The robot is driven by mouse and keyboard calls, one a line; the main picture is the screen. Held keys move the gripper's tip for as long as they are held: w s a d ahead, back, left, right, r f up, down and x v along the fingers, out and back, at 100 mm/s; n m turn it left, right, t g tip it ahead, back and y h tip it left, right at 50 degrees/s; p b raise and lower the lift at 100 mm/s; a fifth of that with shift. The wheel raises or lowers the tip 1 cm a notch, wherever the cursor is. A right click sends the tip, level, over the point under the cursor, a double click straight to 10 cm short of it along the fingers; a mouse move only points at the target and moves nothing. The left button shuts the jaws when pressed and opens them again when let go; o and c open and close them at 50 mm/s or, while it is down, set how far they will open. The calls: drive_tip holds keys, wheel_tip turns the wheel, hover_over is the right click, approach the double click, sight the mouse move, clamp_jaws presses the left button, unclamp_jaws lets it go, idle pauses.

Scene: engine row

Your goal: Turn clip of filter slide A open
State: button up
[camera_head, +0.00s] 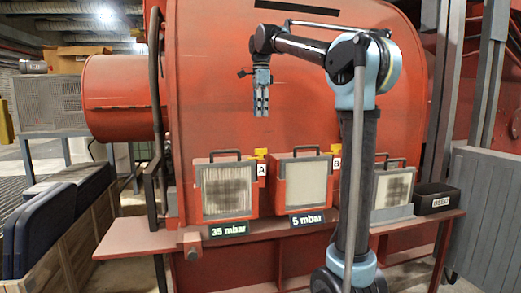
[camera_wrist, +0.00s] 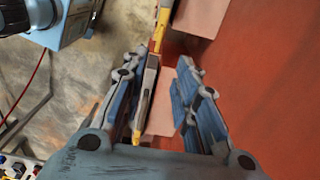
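Filter slide A (camera_head: 227,190) is a red-framed box with a greyish, streaked filter face and a black handle on top. It stands on the red ledge. Its yellow clip (camera_head: 260,152) is at its upper right, above the white A label (camera_head: 261,170). My gripper (camera_head: 262,112) points down and hangs clear above this clip. In the wrist view, my gripper's (camera_wrist: 157,68) fingers are apart with no object gripped. A narrow grey and yellow strip shows between the fingers; I cannot tell exactly which part it is. The clip's turn position is too small to tell.
Filter slide B (camera_head: 303,184), with a cleaner face, stands to the right. Another filter (camera_head: 393,188) is partly behind my arm, near a black USED box (camera_head: 437,200). Displays read 35 mbar (camera_head: 229,229) and 5 mbar (camera_head: 308,220). The red machine wall (camera_head: 210,90) rises behind.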

sight(257, 154)
wheel_tip(257, 154, down, 15)
drive_tip(key=shift+f, duration=0.1)
idle(0.4)
drive_tip(key=shift+c, duration=0.4)
clamp_jaws()
